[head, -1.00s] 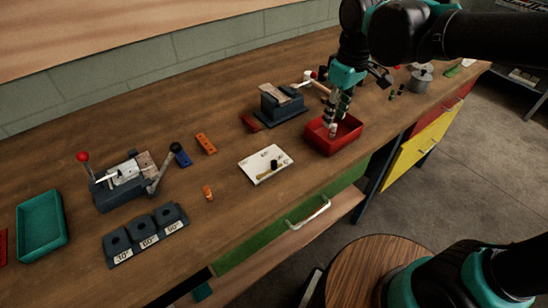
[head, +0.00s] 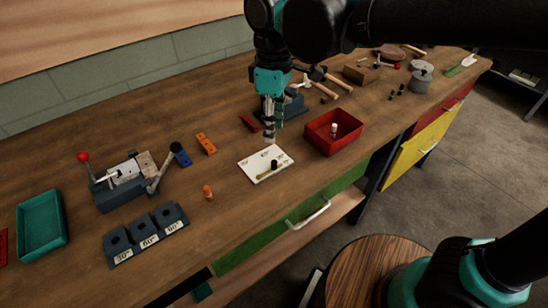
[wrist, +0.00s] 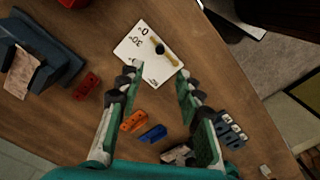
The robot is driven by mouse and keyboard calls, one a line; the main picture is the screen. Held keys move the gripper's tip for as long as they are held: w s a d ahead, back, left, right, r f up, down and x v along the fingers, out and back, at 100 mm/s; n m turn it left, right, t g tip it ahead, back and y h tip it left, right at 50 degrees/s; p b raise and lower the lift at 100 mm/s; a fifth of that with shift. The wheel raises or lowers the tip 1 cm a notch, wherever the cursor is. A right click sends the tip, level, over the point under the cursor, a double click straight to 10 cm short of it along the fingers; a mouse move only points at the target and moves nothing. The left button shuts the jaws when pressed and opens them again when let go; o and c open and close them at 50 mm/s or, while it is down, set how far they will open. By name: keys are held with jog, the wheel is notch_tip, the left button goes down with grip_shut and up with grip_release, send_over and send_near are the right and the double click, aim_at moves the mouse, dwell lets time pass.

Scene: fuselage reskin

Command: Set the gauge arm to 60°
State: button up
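The gauge is a white plate (head: 255,165) lying flat on the bench, with a brass gauge arm (head: 264,175) and a black knob (head: 274,163). In the wrist view the plate (wrist: 125,50) shows printed marks, with 0 and 30° legible and others partly hidden or too small. The brass arm (wrist: 172,58) lies slanted beside the black knob (wrist: 160,49). Which mark the arm points to cannot be told. My gripper (head: 269,138) is above the plate's far edge. In the wrist view my gripper (wrist: 156,72) has its fingers spread wide with nothing between them.
A red bin (head: 350,144) holding a small white-topped piece stands right of the plate. A dark vise block (head: 292,108) is behind my gripper.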

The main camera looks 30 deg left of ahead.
aim_at(274, 162)
notch_tip(274, 162, down, 11)
jog(key=shift+f, duration=0.2)
jog(key=shift+c, duration=0.4)
grip_shut()
